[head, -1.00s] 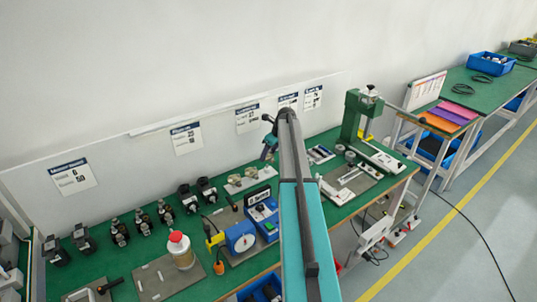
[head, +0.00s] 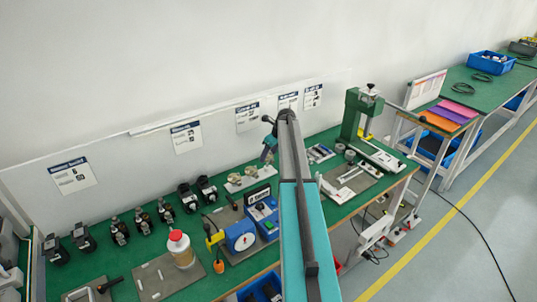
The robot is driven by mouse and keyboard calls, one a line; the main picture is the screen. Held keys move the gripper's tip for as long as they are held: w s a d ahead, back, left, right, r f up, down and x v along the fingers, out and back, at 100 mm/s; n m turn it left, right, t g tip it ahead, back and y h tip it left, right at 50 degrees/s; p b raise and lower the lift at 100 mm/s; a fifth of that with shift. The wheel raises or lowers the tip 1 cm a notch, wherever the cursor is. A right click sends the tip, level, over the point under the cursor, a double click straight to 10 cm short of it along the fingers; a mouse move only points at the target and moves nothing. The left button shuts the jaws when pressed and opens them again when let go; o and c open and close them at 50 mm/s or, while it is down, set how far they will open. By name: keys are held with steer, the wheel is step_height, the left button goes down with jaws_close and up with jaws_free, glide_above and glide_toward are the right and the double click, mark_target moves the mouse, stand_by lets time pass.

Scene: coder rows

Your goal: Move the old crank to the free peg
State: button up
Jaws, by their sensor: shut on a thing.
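My arm reaches up the middle of the head view, over the green bench. My gripper (head: 267,156) hangs at its far end, small and partly behind the arm. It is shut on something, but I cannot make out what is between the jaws. A black-handled, crank-like part (head: 110,284) lies at the lower left by a light plate. I cannot tell whether it is the old crank. No free peg can be picked out with certainty, and the arm hides part of the bench.
A red-capped bottle (head: 181,249) stands on a grey plate (head: 150,272). Blue instruments (head: 240,236) sit left of my arm. A green press (head: 357,115) stands at the right end. Several black parts (head: 118,231) line the back left. The wall board (head: 110,165) runs behind.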

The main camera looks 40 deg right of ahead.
mark_target(270, 158)
steer(key=shift+f, duration=0.35)
steer(key=shift+f, duration=0.15)
stand_by(0.4)
steer(key=shift+f+b, duration=0.55)
steer(key=shift+f, duration=0.7)
steer(key=shift+f, duration=0.3)
stand_by(0.8)
steer(key=o, duration=1.2)
steer(key=b+v, duration=0.3)
steer(key=v, duration=1)
steer(key=shift+r+b, duration=0.35)
steer(key=shift+r, duration=0.05)
